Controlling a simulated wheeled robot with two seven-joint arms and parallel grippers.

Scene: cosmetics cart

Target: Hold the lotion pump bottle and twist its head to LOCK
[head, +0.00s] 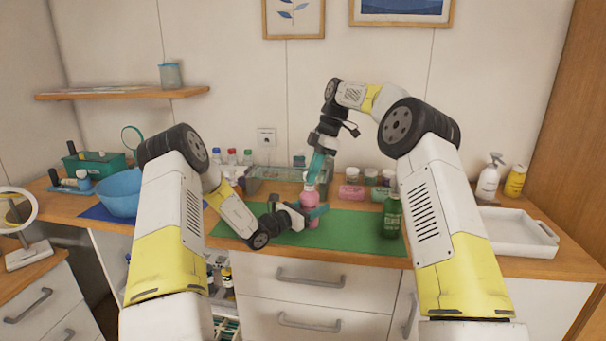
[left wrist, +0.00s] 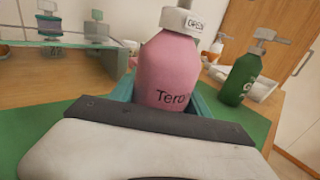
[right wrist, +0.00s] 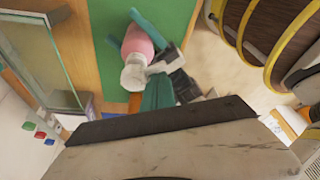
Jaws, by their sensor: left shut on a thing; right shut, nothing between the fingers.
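The pink lotion pump bottle (head: 309,198) stands upright on the green mat. In the left wrist view the bottle (left wrist: 172,70) shows black lettering and a white collar (left wrist: 182,20) with a tag that seems to read OPEN; its top is cut off. My left gripper (head: 311,213) is shut on the bottle's body from the side. My right gripper (head: 312,177) comes down from above and is shut and empty, close to the pump head. In the right wrist view its teal fingers (right wrist: 158,92) are beside the white head (right wrist: 134,74); I cannot tell whether they touch.
A green pump bottle (head: 391,215) stands on the mat (head: 350,230) to the right. Pink items (head: 351,192) and jars stand behind. A white tray (head: 515,232) is at the far right, a blue bowl (head: 119,194) at the left.

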